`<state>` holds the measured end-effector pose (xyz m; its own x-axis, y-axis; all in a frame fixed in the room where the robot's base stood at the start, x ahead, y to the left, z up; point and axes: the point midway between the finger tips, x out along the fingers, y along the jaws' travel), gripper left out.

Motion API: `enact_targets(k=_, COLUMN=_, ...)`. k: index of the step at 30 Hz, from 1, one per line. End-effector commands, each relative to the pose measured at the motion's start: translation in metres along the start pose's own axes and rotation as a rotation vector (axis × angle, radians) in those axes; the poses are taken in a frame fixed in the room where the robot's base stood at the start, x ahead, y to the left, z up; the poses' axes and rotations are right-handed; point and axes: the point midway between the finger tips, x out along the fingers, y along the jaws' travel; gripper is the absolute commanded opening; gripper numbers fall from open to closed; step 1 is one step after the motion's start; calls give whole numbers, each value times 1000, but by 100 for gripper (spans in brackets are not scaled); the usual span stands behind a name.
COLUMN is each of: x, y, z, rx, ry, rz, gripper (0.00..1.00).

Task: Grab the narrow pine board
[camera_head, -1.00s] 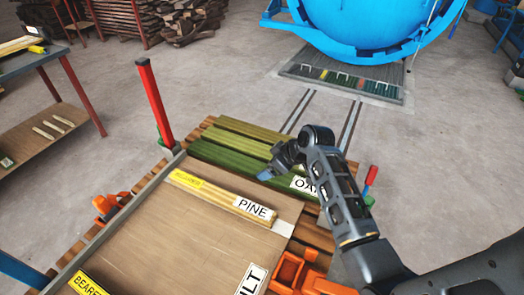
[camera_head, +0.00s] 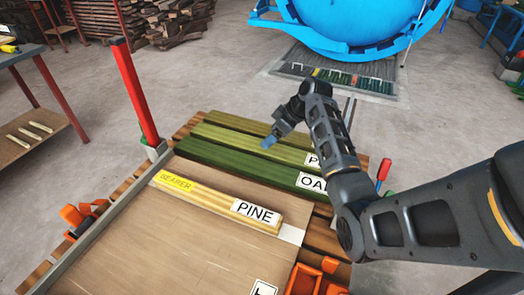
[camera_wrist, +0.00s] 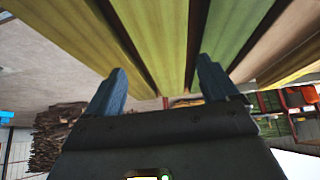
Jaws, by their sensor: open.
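A narrow yellow board (camera_head: 215,201) lies on the brown panel of the pallet, with a PINE label and a yellow BEARER tag. Behind it lie a dark green board (camera_head: 235,167) with a partly hidden label reading OA, then an olive board (camera_head: 230,141) with a label starting with P. My gripper (camera_head: 269,142) is open and empty above the olive board. In the wrist view, my blue fingertips (camera_wrist: 160,85) stand apart, with a yellow-green board (camera_wrist: 150,35) between them in the picture and a green board (camera_wrist: 230,30) to its right. I cannot tell any contact.
A red post (camera_head: 135,90) rises at the pallet's far left corner. Orange clamps (camera_head: 80,216) sit along the pallet edges. A blue autoclave (camera_head: 360,25) stands at the back, with rails before it. A workbench (camera_head: 40,110) is at left. The floor between is clear.

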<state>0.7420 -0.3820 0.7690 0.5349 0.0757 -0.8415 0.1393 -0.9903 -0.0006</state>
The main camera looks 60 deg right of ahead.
Motion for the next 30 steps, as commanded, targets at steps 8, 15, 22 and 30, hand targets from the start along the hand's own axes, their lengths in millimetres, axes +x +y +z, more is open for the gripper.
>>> enact_targets(k=8, x=32, y=-4, z=6, rx=1, ry=-2, rz=-2, gripper=87)
enact_targets(k=15, x=59, y=-4, z=8, rx=0, ry=-1, rz=-1, gripper=87)
enact_targets(k=22, x=60, y=-4, z=8, rx=0, ry=0, rz=1, gripper=87)
enact_targets(k=30, x=60, y=-4, z=8, rx=0, ry=0, rz=1, gripper=64)
